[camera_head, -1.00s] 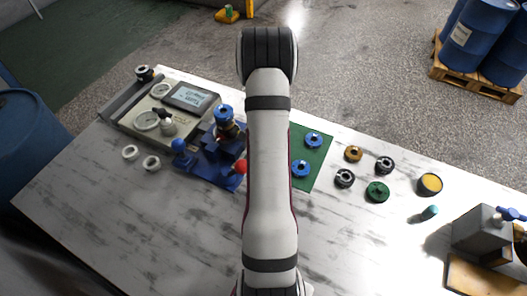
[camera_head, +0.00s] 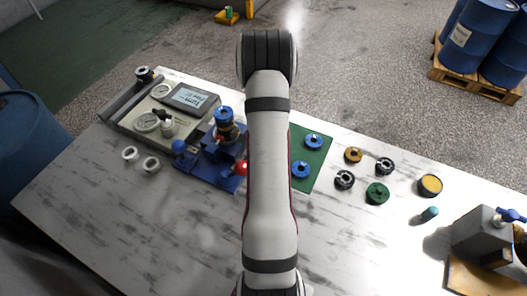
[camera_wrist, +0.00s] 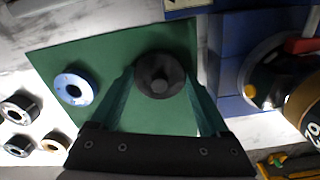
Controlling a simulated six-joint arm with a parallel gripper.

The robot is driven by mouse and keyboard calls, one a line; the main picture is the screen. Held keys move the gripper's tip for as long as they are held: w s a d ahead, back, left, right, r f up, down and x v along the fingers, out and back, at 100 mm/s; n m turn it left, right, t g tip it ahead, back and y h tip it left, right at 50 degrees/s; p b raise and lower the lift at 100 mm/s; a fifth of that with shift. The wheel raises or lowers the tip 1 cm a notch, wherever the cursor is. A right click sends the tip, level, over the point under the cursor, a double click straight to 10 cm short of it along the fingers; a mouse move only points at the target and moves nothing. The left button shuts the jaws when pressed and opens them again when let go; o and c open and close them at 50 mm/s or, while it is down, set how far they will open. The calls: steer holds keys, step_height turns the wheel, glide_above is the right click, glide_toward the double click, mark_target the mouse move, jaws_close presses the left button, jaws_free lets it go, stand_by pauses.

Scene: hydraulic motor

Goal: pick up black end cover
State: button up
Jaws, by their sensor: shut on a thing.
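The black end cover (camera_wrist: 159,75) is a dark round disc with a raised centre, seen in the wrist view above the green mat (camera_wrist: 60,48). My gripper (camera_wrist: 160,88) is shut on it, with one green finger on each side. Whether the cover touches the mat is not clear. In the head view my own arm hides the gripper and this cover.
The blue fixture (camera_head: 208,160) with a blue-topped stack (camera_head: 224,116) stands left of the mat. Two blue rings (camera_head: 313,141) (camera_head: 301,169) lie on the mat. Black rings (camera_head: 345,180) (camera_head: 385,165), an orange-brown ring (camera_head: 353,155) and a green part (camera_head: 377,193) lie to the right. The table front is clear.

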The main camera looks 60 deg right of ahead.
steer(key=shift+r, duration=0.6)
step_height(320, 180, up, 3)
steer(key=shift+r, duration=0.1)
steer(key=s+r, duration=0.6)
steer(key=s, duration=0.5)
steer(key=shift+s+a+r, duration=0.3)
steer(key=shift+s+a, duration=0.05)
steer(key=shift+r, duration=0.8)
steer(key=shift+w, duration=0.1)
